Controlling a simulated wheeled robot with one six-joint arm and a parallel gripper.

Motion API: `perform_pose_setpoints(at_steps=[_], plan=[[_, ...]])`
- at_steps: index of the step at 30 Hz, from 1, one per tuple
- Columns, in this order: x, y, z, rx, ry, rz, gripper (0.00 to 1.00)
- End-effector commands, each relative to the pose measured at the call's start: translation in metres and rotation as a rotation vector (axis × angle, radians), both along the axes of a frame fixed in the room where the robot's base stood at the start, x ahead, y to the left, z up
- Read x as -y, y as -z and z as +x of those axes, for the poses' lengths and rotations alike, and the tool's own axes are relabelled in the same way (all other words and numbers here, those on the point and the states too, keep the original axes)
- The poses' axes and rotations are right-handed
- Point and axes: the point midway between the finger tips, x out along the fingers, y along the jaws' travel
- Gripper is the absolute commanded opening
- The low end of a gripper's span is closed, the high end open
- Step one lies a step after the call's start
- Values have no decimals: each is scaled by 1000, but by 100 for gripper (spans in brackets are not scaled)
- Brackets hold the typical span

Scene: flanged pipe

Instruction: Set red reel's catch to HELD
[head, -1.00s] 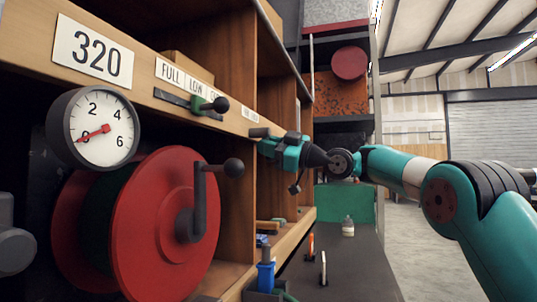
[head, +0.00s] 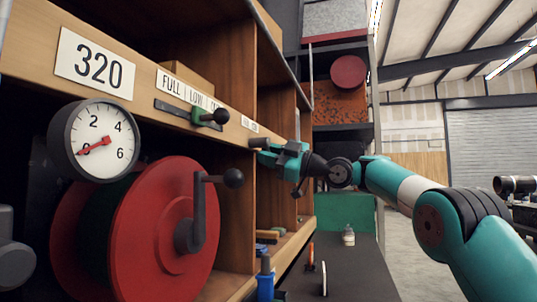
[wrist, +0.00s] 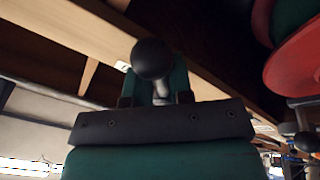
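The red reel (head: 165,230) with its dark crank stands in the shelf at the lower left in the head view. A small dark-knobbed lever (head: 258,142) sits on the shelf's front rail, below a small label (head: 249,124) too small to read; I cannot tell its setting. My gripper (head: 272,156) is at this lever, right of the reel. In the wrist view, a dark ball knob (wrist: 152,58) shows between the spread fingers of my gripper (wrist: 156,92). The fingers look apart, and I see no clear grip. The reel's edge (wrist: 300,62) shows at the right.
A gauge (head: 95,140) is above the reel. Open floor lies to the right.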

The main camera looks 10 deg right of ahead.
Motion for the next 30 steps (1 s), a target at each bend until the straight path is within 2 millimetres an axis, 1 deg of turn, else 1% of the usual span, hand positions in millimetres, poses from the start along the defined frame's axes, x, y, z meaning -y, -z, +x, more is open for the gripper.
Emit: perform_pose_setpoints(at_steps=[1, 2, 10, 14, 17, 20, 30], plan=[[1, 4, 3, -9, 3, 0, 34], [1, 4, 3, -9, 2, 1, 38], [1, 1, 0, -3, 0, 3, 38], [9, 5, -4, -3, 1, 4, 38], [24, 11, -13, -2, 3, 5, 38], [44, 18, -25, -2, 6, 4, 38], [118, 42, -69, -4, 7, 3, 38]])
